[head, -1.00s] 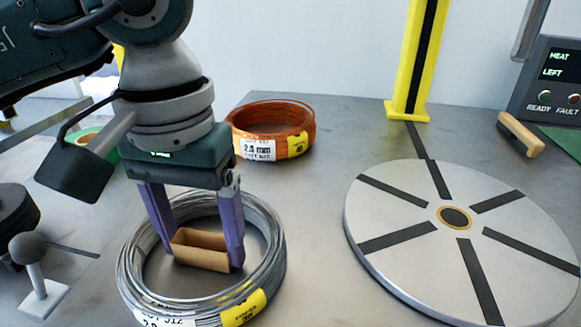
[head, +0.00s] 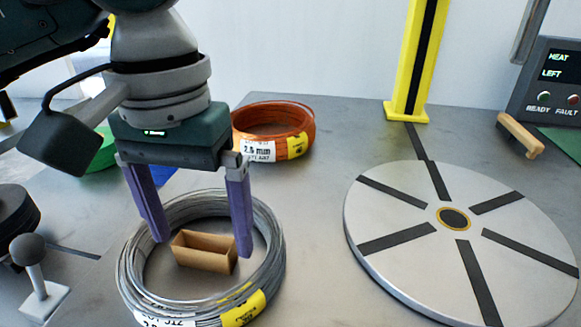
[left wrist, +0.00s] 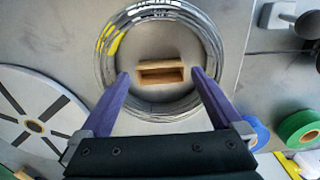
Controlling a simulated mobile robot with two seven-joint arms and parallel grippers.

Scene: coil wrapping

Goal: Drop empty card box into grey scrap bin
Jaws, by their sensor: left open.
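The empty card box (head: 204,252) is small, brown and open-topped. It sits on the table inside the ring of a grey wire coil (head: 265,275). My left gripper (head: 203,248) is open, with its purple fingers on either side of the box and apart from it. In the left wrist view the box (left wrist: 160,72) lies between and beyond the fingertips (left wrist: 160,75), inside the coil (left wrist: 215,50). The grey scrap bin is not in these frames. My right gripper is not in view.
A copper coil (head: 273,131) stands behind the grey one. A round turntable (head: 400,210) with dark strips fills the right side. A yellow post (head: 408,60) and a control panel (head: 555,85) stand at the back. Green (left wrist: 299,128) and blue (left wrist: 256,133) rolls lie nearby.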

